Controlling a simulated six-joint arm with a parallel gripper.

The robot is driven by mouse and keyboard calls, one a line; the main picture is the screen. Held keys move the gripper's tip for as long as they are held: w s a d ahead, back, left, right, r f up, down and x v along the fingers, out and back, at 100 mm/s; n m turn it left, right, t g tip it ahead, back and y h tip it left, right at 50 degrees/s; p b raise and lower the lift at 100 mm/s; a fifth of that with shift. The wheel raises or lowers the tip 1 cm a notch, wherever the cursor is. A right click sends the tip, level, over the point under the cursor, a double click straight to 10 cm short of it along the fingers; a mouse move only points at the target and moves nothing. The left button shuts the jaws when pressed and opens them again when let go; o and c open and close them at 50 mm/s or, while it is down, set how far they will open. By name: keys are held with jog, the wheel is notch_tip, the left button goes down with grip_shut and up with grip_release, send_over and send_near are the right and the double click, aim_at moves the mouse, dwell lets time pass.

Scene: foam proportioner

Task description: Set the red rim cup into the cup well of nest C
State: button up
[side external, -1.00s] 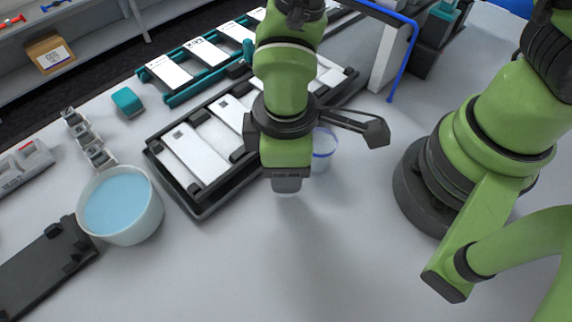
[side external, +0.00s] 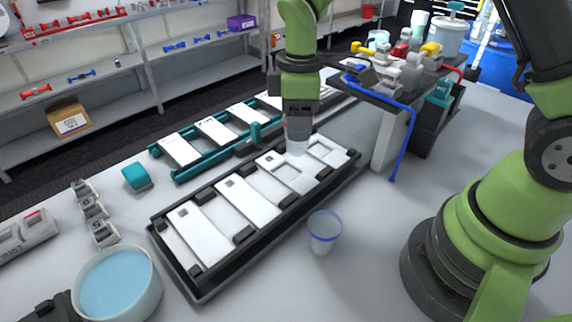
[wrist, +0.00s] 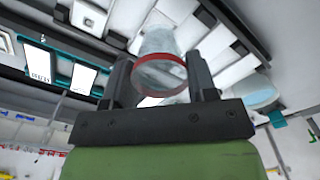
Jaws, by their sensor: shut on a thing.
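My gripper (side external: 298,112) is shut on the red rim cup (wrist: 163,68), a clear cup whose red rim shows between the two fingers in the wrist view. In the side external view the clear cup body (side external: 297,142) hangs below the gripper, over the far part of the black tray (side external: 205,288). The tray holds several white plates in a row; one near the cup (side external: 290,174) has a square recess. I cannot read which is nest C. Whether the cup touches a plate cannot be told.
A clear cup with a blue rim (side external: 324,232) stands on the table in front of the tray. A teal rack (side external: 182,176) with white plates lies behind. A bowl of blue liquid (side external: 117,285) is at lower left. A blue pipe (side external: 408,140) and a bench stand at right.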

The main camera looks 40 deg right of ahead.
jog(key=shift+w+d+f, duration=0.3)
jog(key=shift+d+f, duration=0.45)
jog(key=shift+d, duration=0.75)
jog(key=shift+w+d+f, duration=0.35)
jog(key=shift+d+f, duration=0.4)
jog(key=shift+d, duration=0.8)
jog(key=shift+w+d+f, duration=0.3)
jog(key=shift+d+f, duration=0.45)
jog(key=shift+d, duration=0.75)
jog(key=shift+f, duration=0.15)
jog(key=shift+f, duration=0.85)
jog(key=o, duration=1.3)
jog(key=shift+r, duration=4.05)
